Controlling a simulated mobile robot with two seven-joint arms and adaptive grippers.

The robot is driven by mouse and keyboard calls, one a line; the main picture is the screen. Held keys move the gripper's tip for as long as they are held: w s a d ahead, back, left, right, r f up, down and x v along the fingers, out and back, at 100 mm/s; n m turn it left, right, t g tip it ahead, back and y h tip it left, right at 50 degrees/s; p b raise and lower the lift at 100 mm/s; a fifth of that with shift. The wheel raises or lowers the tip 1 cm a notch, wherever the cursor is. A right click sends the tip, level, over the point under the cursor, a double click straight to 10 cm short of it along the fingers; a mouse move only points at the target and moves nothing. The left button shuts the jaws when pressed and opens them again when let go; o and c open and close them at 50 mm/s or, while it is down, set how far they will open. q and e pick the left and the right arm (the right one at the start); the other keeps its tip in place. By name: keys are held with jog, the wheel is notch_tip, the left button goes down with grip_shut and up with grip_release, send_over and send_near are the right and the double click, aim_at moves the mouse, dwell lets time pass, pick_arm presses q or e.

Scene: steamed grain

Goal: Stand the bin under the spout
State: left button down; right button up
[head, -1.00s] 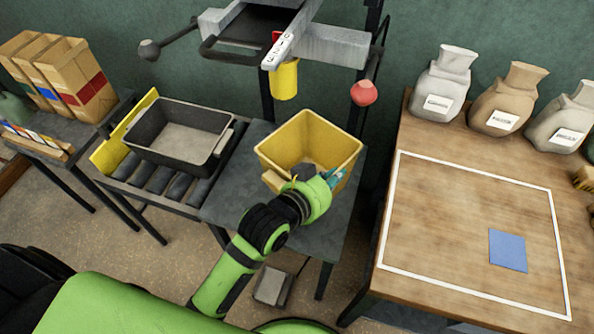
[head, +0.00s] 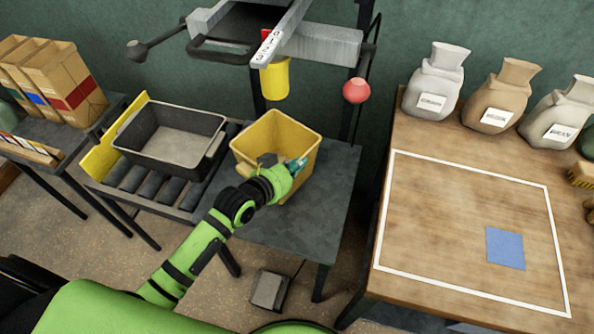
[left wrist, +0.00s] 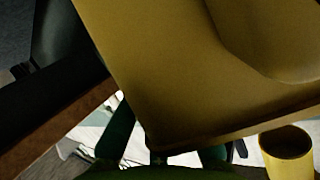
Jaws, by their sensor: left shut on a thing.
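A yellow bin (head: 272,134) is open-topped and roughly upright at the left part of a grey stand table (head: 325,200). My left gripper (head: 284,167) is shut on the bin's near wall, coming from the front. Whether the bin's base touches the table is hard to tell. A yellow spout (head: 275,79) hangs beneath the grey machine, above and behind the bin's back rim in the head view. In the left wrist view the bin (left wrist: 180,70) fills most of the picture, with the spout (left wrist: 287,155) at the lower right. My right gripper is not in view.
A dark tray (head: 172,140) sits on rollers just left of the bin. A red knob (head: 356,90) hangs right of the spout. A wooden table (head: 450,220) with several sacks is at right. A pedal (head: 269,289) lies on the floor. The stand table's right side is clear.

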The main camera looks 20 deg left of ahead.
pick_arm(q)
jog(key=shift+f, duration=1.25)
jog(key=c, duration=1.4)
grip_release()
jog(key=shift+f, duration=0.15)
jog(key=v, duration=1.2)
